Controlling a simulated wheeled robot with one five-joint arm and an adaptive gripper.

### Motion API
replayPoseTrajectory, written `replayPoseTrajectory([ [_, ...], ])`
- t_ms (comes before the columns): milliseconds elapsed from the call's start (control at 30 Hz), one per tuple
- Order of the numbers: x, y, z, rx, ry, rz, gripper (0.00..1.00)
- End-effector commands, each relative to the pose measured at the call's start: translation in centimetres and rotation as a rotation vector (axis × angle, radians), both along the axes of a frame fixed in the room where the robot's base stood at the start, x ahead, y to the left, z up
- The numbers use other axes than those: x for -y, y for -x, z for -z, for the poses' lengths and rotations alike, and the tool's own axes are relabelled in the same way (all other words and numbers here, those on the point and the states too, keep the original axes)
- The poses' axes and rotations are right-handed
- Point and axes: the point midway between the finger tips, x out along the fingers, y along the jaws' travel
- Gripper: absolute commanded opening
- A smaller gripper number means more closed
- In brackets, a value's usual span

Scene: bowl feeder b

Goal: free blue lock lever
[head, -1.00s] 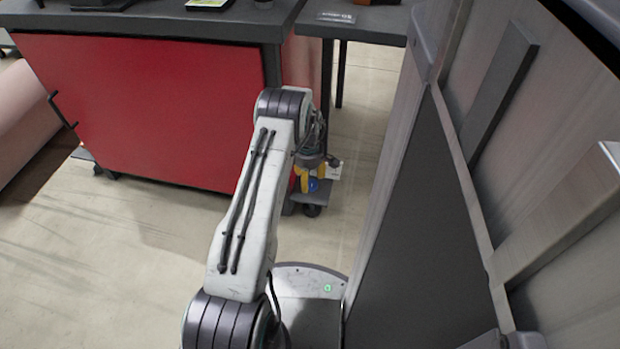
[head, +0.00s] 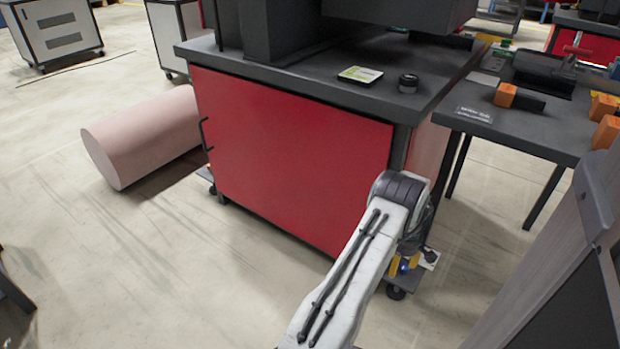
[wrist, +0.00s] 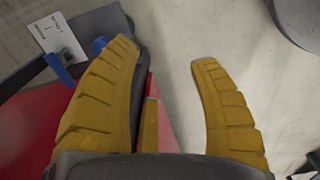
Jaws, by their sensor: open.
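A blue lever piece (wrist: 59,70) sticks out left of the left finger in the wrist view. A second blue piece (wrist: 99,45) shows right behind that fingertip, partly hidden by it. I cannot tell whether they are one part, or whether the finger touches it. In the head view, a small blue spot (head: 403,267) shows between the yellow fingers.
A white printed label (wrist: 57,36) lies near the blue pieces. A grey table (head: 530,130) stands to the right. A large grey panel (head: 560,250) closes in the right side.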

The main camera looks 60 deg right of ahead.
Motion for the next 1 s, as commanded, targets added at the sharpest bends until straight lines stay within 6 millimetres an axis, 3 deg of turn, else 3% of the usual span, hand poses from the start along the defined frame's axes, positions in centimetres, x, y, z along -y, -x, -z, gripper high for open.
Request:
replayPoseTrajectory([
  [300, 0.0, -0.1, -0.1, 0.0, 0.001, 0.0, 0.56],
  [467, 0.2, -1.9, -2.6, 0.0, 0.008, -0.008, 0.56],
  [567, 0.2, -4.7, -6.1, 0.002, 0.018, -0.016, 0.56],
  [767, -1.3, -13.0, -16.0, 0.011, 0.045, -0.035, 0.56],
  [1000, -6.4, -22.7, -27.9, 0.035, 0.074, -0.056, 0.56],
])
